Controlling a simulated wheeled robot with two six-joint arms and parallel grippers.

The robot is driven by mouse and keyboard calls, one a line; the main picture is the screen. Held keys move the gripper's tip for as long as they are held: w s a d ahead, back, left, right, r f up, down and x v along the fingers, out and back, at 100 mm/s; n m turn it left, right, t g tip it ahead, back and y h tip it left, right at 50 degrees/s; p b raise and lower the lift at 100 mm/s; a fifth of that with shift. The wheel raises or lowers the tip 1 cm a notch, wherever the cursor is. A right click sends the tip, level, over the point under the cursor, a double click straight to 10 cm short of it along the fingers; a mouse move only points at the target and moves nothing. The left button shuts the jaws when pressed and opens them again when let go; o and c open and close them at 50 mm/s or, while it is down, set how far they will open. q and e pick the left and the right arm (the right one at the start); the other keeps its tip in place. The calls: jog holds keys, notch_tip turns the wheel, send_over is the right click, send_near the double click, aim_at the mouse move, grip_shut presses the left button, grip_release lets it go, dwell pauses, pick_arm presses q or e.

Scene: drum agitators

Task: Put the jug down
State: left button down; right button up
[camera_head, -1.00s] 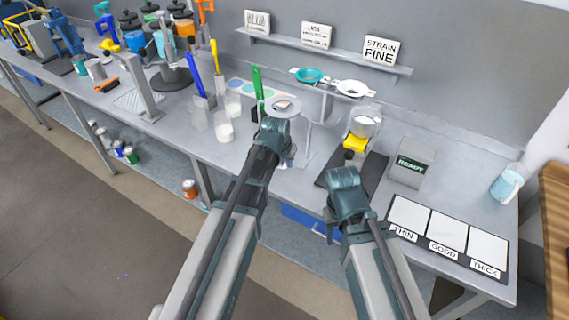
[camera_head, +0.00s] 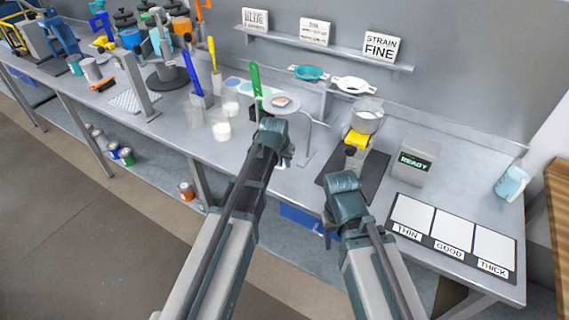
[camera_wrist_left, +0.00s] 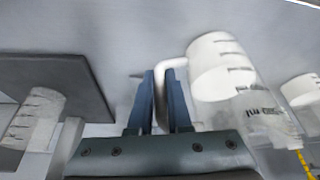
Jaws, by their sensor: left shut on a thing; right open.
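In the left wrist view, a pale jug (camera_wrist_left: 220,66) with dark measuring marks has its handle between the two blue fingers of my left gripper (camera_wrist_left: 163,98). My left gripper is shut on that handle. In the head view, my left gripper (camera_head: 284,152) is over the front of the bench, and the arm hides most of the jug there. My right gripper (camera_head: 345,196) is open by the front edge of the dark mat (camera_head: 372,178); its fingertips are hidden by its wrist.
A clear cup (camera_head: 367,119) on a yellow-topped piece (camera_head: 356,139) stands at the mat's back. A small round stand (camera_head: 291,103) and clear beakers (camera_head: 221,130) are close to my left gripper. A READY box (camera_head: 414,162) and a THIN/GOOD/THICK board (camera_head: 452,235) are right.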

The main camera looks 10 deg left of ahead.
pick_arm(q)
jog(key=shift+f, duration=0.1)
jog(key=c, duration=0.9)
grip_release()
jog(key=shift+o, duration=0.2)
jog(key=d+p+v, duration=0.1)
jog(key=p+v, duration=1)
jog(key=v, duration=0.1)
jog(key=s+d+m+g+y, duration=0.1)
jog(key=s+d+g, duration=0.1)
jog(key=s, duration=0.8)
jog(key=s+d+f+m+g+y, duration=0.1)
jog(key=s+d+g, duration=0.2)
jog(key=s, duration=0.7)
jog(key=shift+s+d+f, duration=0.15)
jog(key=shift+s+d, duration=0.1)
jog(key=shift+d, duration=0.55)
